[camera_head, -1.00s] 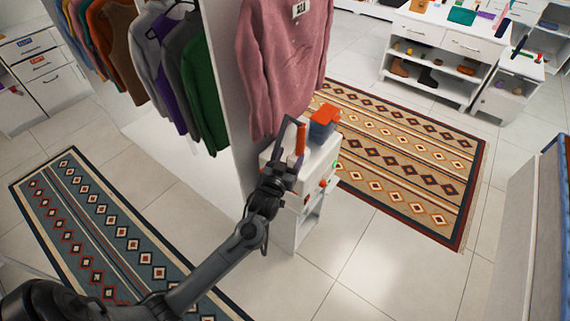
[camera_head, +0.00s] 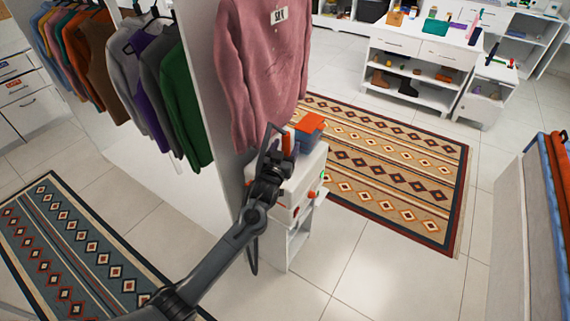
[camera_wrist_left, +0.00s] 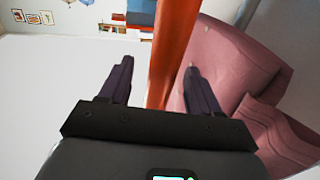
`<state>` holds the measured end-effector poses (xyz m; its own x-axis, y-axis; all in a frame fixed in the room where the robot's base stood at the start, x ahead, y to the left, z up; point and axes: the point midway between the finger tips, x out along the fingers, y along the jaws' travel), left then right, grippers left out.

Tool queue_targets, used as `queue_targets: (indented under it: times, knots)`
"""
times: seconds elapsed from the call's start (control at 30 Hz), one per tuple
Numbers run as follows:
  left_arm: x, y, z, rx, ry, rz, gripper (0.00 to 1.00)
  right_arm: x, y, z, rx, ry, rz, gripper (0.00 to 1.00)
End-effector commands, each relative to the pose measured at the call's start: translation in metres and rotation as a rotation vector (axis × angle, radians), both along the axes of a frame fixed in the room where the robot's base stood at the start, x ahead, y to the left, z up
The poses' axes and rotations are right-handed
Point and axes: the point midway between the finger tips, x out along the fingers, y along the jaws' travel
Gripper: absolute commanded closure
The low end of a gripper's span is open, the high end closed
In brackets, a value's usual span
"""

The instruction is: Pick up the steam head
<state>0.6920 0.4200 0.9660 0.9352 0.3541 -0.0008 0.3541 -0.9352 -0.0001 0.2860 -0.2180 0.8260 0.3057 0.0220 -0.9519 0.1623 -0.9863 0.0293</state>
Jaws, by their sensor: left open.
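An orange upright bar, which appears to be the steam head (camera_head: 287,141), stands at the left of a white steamer cabinet (camera_head: 300,172). My left gripper (camera_head: 281,152) is right at it and partly hides it. In the left wrist view the orange bar (camera_wrist_left: 174,50) rises between the two dark fingers of the left gripper (camera_wrist_left: 157,75), nearer the right finger. The fingers are open, with a gap on the left side. The lower end of the bar is hidden behind the gripper body. My right gripper is not in view.
A blue tank with a red-orange top (camera_head: 309,130) stands just right of the bar. A pink sweater (camera_head: 262,75) hangs close behind my gripper, beside the wardrobe's side panel (camera_head: 208,60). Patterned rugs (camera_head: 390,165) and clear tiled floor lie around the cabinet.

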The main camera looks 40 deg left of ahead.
Motion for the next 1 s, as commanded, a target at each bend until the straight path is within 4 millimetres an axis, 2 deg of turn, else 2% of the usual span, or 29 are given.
queue_targets:
  times: [0.23, 0.57, 0.9, 0.97, 1.0]
  knots:
    - [0.026, 0.012, 0.000, 0.000, -0.001, 0.001, 0.37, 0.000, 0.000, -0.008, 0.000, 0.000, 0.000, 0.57]
    - [0.029, 0.013, 0.000, 0.000, 0.000, 0.000, 0.39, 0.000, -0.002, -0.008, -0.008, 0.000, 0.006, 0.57]
    - [0.029, 0.013, 0.000, 0.000, 0.000, 0.000, 0.91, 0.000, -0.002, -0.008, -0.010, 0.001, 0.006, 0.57]
    - [0.029, 0.013, 0.000, 0.000, 0.000, 0.000, 1.00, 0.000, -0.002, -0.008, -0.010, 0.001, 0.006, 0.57]
    - [0.029, 0.013, 0.000, 0.000, 0.000, 0.000, 1.00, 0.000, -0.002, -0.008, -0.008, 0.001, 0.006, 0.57]
